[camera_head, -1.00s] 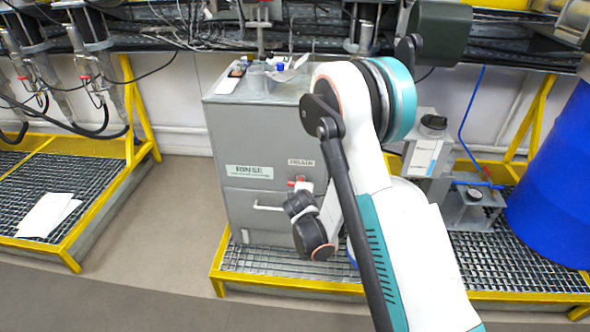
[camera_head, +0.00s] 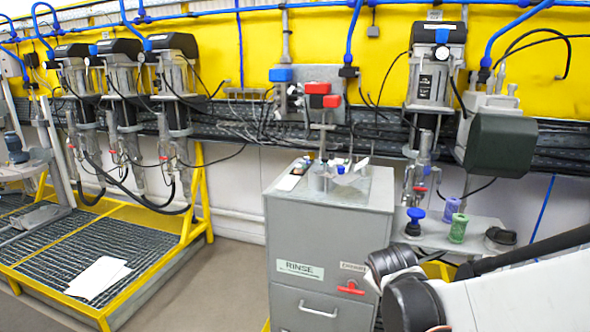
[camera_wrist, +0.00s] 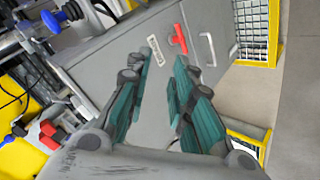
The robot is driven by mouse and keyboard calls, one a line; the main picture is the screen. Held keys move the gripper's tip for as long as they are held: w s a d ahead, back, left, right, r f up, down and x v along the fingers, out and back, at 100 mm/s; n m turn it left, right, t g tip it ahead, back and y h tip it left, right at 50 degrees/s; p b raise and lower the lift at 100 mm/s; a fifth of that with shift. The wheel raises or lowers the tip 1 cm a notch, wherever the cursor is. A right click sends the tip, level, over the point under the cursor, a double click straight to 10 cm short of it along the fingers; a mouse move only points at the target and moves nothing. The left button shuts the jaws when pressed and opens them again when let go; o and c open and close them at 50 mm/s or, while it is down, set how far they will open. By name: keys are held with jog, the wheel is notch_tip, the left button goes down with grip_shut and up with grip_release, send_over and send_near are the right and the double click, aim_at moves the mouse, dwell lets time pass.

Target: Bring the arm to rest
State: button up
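My gripper (camera_wrist: 164,66) shows in the wrist view with its two teal fingers apart. Nothing is between them, so it is open and empty. Beyond the fingers is the front of the grey rinse cabinet (camera_wrist: 135,45), with its red handle (camera_wrist: 178,40); the gap to it is hard to judge. In the head view my arm (camera_head: 520,300) reaches in from the lower right, its dark joints in front of the cabinet's right side. The gripper itself does not show in the head view. The rinse cabinet (camera_head: 325,225) stands in the middle there.
Agitator units (camera_head: 172,90) hang on the left wall, and another (camera_head: 433,85) hangs at right. A small shelf (camera_head: 475,232) with blue, purple and green items is right of the cabinet. A yellow-framed grating (camera_head: 75,255) lies at left. Floor between grating and cabinet is clear.

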jog(key=s+r+m+g+y, duration=0.1)
jog(key=s+r+m, duration=0.2)
jog(key=s, duration=0.9)
jog(key=s+a+r+m+g+y, duration=0.1)
jog(key=s+r+m, duration=0.2)
jog(key=s, duration=1)
jog(key=shift+s+m, duration=0.2)
jog(key=shift+m, duration=0.6)
jog(key=shift+a, duration=0.1)
